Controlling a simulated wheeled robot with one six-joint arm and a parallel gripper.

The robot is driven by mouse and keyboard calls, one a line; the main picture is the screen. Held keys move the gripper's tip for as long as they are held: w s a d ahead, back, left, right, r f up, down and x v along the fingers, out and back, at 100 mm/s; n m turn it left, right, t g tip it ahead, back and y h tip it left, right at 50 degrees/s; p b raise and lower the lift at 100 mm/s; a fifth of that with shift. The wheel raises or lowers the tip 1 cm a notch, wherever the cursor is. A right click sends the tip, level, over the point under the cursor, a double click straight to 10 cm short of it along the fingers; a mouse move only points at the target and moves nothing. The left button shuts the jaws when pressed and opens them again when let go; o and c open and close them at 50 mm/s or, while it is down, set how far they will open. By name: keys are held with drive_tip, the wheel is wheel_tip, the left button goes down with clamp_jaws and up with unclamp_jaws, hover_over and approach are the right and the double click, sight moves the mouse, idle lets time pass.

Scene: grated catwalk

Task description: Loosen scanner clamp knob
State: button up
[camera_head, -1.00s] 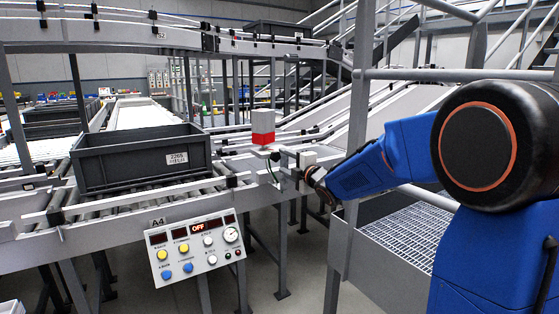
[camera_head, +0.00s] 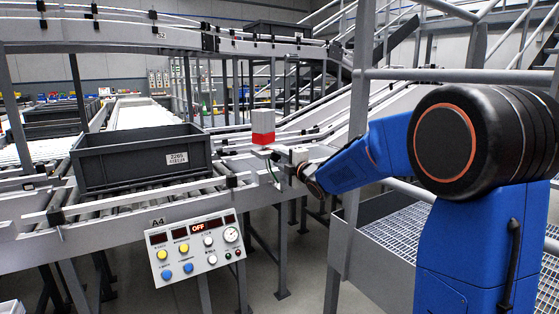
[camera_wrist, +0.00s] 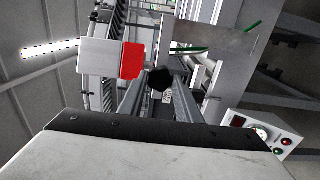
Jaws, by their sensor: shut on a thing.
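The scanner (camera_head: 263,127), a white box with a red lower part, stands on a bracket at the conveyor's right side. It lies sideways in the wrist view (camera_wrist: 110,60). The clamp knob (camera_wrist: 160,82), black and lobed, sits between my two grey fingers in the wrist view. My gripper (camera_wrist: 160,90) is shut on the knob. In the head view, my gripper (camera_head: 290,165) reaches in from the right just below the scanner. The knob is too small and hidden to make out there.
A grey tote (camera_head: 140,162) rests on the roller conveyor at left. A control panel (camera_head: 195,248) reading OFF hangs below.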

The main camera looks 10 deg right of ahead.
drive_tip(key=shift+m, duration=0.3)
drive_tip(key=m, duration=0.6)
drive_tip(key=shift+f, duration=0.1)
drive_tip(key=m, duration=1.2)
drive_tip(key=shift+m, duration=0.4)
drive_tip(key=m, duration=0.4)
drive_tip(key=shift+m, duration=0.4)
drive_tip(key=o, duration=1.1)
drive_tip(key=shift+c, duration=0.2)
